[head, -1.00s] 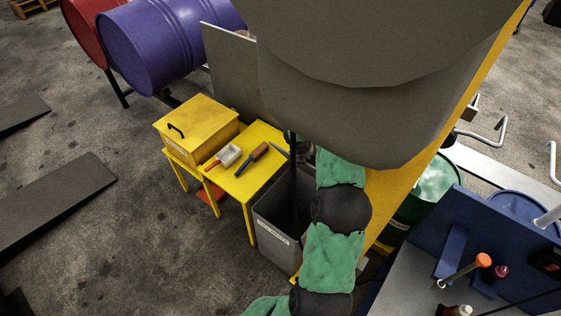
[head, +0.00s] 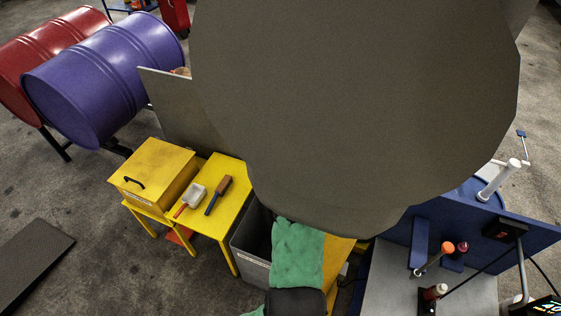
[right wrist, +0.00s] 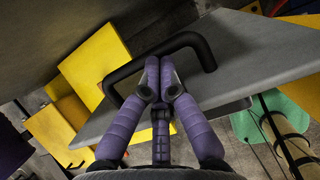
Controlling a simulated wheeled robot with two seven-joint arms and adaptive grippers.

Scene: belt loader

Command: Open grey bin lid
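The grey bin (head: 250,262), with a white label on its front, stands beside the yellow table in the head view; part of its dark inside shows. The grey lid (right wrist: 250,50) shows in the right wrist view as a tilted panel with a black bar handle (right wrist: 203,46). My right gripper (right wrist: 159,68) has its purple fingers pressed together across the handle bar. I cannot tell whether the bar is held between them. In the head view my right gripper is hidden, and a large grey shape covers the upper middle. My left gripper is not in view.
The yellow table (head: 228,165) holds a scoop (head: 193,196) and a brush (head: 219,193), beside a yellow box (head: 155,170). Purple (head: 105,80) and red (head: 30,75) drums lie behind. A blue-walled bench (head: 430,235) stands right. Floor at left is mostly clear.

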